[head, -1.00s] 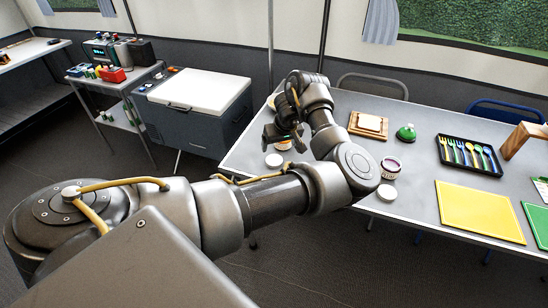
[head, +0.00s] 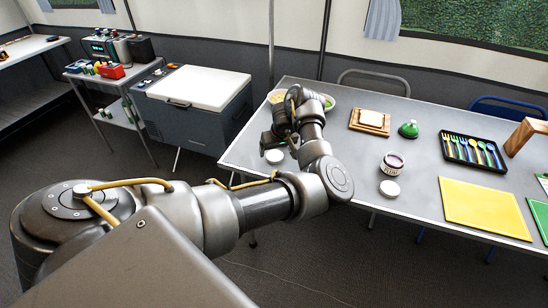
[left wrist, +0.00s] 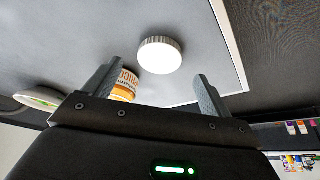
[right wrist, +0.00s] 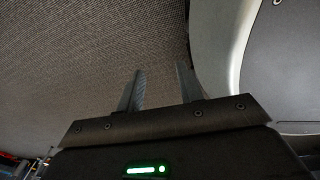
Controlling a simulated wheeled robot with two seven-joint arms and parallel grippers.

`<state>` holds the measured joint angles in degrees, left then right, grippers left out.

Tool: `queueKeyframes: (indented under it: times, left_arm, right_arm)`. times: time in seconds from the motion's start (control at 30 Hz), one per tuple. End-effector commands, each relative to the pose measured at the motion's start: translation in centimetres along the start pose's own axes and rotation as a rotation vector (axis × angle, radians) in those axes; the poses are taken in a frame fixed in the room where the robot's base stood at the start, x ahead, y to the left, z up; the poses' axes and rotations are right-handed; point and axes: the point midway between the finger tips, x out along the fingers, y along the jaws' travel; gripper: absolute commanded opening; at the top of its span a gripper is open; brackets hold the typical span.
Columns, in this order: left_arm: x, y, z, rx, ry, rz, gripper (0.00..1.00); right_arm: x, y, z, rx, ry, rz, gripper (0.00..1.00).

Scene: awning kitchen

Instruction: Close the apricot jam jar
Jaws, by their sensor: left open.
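The apricot jam jar (left wrist: 127,84) has an orange and white label and shows in the left wrist view, partly behind my left finger. My arm hides it in the head view. A round white lid (left wrist: 160,55) with a ribbed rim lies on the table and appears between my left fingers; it also shows in the head view (head: 275,156). My left gripper (head: 273,141) is open and empty above the table's left end, close to that lid. My right gripper (right wrist: 159,70) has its fingers apart with nothing between them, over the dark floor.
A second jar (head: 391,163) with dark contents stands right of my arm, with another white lid (head: 390,188) before it. Bowls (head: 328,101) stand behind my gripper. Farther right are a green-topped item (head: 408,130), a cutlery tray (head: 447,151) and a yellow board (head: 484,208).

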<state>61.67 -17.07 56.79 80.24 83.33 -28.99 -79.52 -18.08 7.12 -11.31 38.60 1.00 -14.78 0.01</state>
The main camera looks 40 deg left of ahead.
Motion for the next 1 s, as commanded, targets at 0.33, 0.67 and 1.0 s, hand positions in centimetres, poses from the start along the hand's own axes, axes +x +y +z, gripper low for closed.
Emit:
queueKeyframes:
  times: [0.33,0.67,1.0]
  left_arm:
    - [3.5,-0.1,0.2,0.0,0.0,0.001,0.84]
    - [3.5,-0.1,0.1,0.001,0.0,0.001,0.82]
    - [3.5,-0.1,0.1,0.0,0.0,0.001,0.38]
  right_arm:
    - [0.5,1.6,-0.8,-0.002,0.01,0.016,0.36]
    - [0.3,0.4,-0.8,-0.005,0.014,0.001,0.36]
    - [0.3,0.5,-0.4,-0.006,0.007,0.002,0.36]
